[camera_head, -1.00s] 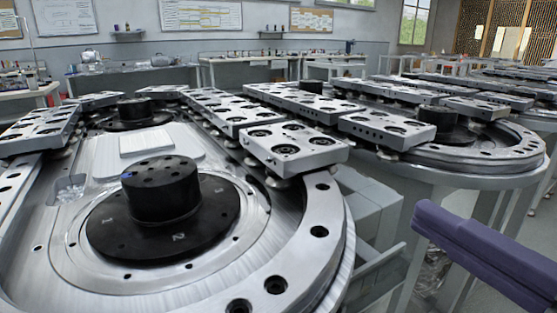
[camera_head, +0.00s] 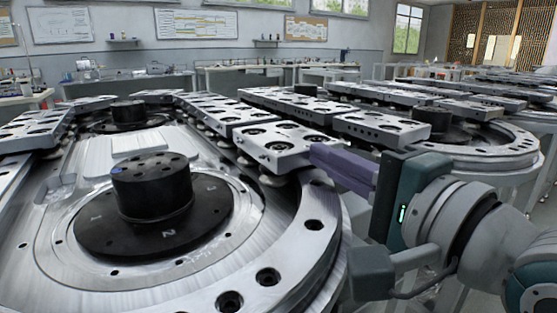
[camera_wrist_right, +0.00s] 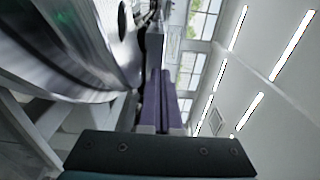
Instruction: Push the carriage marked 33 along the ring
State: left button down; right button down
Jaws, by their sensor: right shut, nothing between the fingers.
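The nearest silver carriage (camera_head: 284,146) sits on the near ring track (camera_head: 312,240), at the end of a row of carriages. I cannot read a 33 on any carriage, so I cannot tell which one bears it. My right gripper (camera_head: 318,156) comes in from the right, its purple fingers shut and empty. Its tips are at the right end of the nearest carriage; whether they touch is unclear. In the right wrist view the shut fingers (camera_wrist_right: 161,100) point towards a grey block, perhaps that carriage (camera_wrist_right: 154,45). My left gripper is not in view.
A black round hub (camera_head: 152,188) stands inside the near ring. Other carriages (camera_head: 382,127) ride on a second ring to the right. The near curve of the track in front of the nearest carriage is bare. Workbenches line the back wall.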

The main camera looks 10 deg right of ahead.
jog(key=shift+p+x, duration=0.35)
jog(key=shift+x, duration=0.65)
